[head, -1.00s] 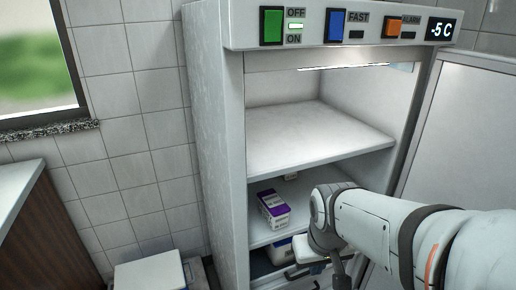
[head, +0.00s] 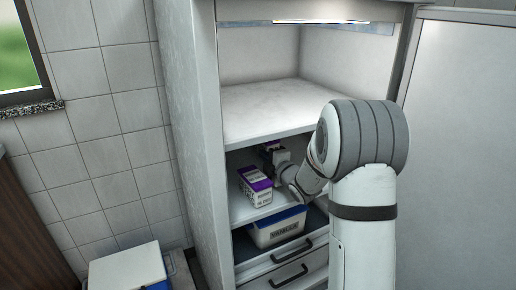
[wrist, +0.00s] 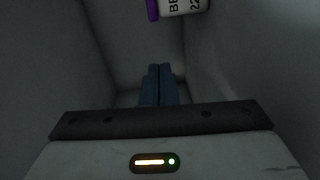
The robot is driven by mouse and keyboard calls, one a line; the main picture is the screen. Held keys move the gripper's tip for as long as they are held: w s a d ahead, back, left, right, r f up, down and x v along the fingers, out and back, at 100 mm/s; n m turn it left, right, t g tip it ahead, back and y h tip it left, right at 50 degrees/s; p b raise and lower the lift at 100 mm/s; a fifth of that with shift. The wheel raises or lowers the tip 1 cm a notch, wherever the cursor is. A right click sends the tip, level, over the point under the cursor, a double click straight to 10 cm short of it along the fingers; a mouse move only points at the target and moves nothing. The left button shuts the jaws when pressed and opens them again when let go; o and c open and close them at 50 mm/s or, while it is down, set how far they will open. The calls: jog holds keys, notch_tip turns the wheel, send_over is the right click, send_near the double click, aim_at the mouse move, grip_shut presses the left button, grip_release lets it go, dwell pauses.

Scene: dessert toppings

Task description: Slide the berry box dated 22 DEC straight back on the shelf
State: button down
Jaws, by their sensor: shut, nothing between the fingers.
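A white box with a purple top (head: 256,188) stands on the middle shelf (head: 240,213), near its left side. Its printing is too small to read in the head view. Farther back, a purple patch (head: 273,143) shows beside my gripper (head: 273,154), possibly another box. My gripper is inside the shelf compartment, right of and behind the front box. In the wrist view its fingers (wrist: 158,85) are together and empty. A box with a purple edge (wrist: 182,8) is cut off at the top there, reading "BE" and "22"; I cannot tell which box it is.
An empty white shelf (head: 265,108) lies above the compartment. Below is a white tub with a blue lid (head: 278,232), over drawers with dark handles (head: 290,277). The freezer door (head: 460,120) stands open at right. A white-lidded box (head: 125,265) is on the floor at left.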

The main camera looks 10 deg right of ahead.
aim_at(267, 146)
jog(key=shift+w+a+f+n+y, duration=0.25)
jog(key=shift+a+n+y, duration=0.05)
jog(key=shift+n+y, duration=0.3)
jog(key=shift+w+a, duration=0.15)
jog(key=shift+w, duration=0.15)
jog(key=b+x, duration=0.2)
jog(key=x, duration=0.7)
jog(key=shift+w+r, duration=0.1)
jog(key=shift+w, duration=0.15)
jog(key=d, duration=0.3)
jog(key=shift+s, duration=0.1)
jog(key=shift+d+r+b, duration=0.1)
jog(key=shift+d+b, duration=0.2)
jog(key=shift+d, duration=0.2)
jog(key=shift+a, duration=0.1)
jog(key=shift+d+b, duration=0.5)
jog(key=shift+d, duration=0.5)
jog(key=shift+a, duration=0.15)
